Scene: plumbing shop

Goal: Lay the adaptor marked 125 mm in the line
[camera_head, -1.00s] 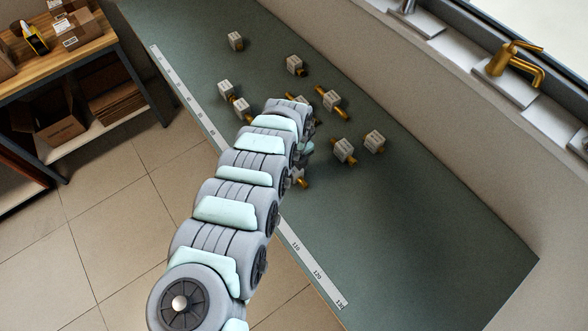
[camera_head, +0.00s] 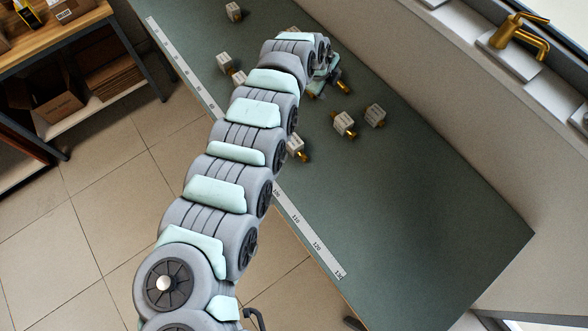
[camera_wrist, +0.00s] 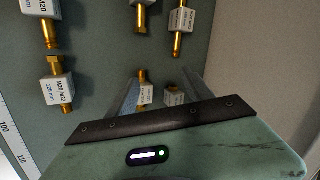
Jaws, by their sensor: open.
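Several pale block adaptors with brass ends lie on the green bench. In the wrist view, one adaptor (camera_wrist: 59,89) at the left carries a label that seems to read 125 mm. Another adaptor (camera_wrist: 41,8) lies just above it, brass ends facing, roughly in line. My gripper (camera_wrist: 172,85) is open, its fingers partly hidden behind its dark-edged housing. An adaptor (camera_wrist: 146,95) and another block (camera_wrist: 174,96) show between the fingers, their labels unreadable. In the head view my gripper (camera_head: 325,78) is over the adaptor group, which my arm partly hides.
A white measuring strip (camera_head: 308,235) runs along the bench's near edge. Loose adaptors (camera_head: 344,123) and (camera_head: 375,115) lie right of my gripper. The bench's lower right is clear. A wall with a brass tap (camera_head: 520,37) borders the far side.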

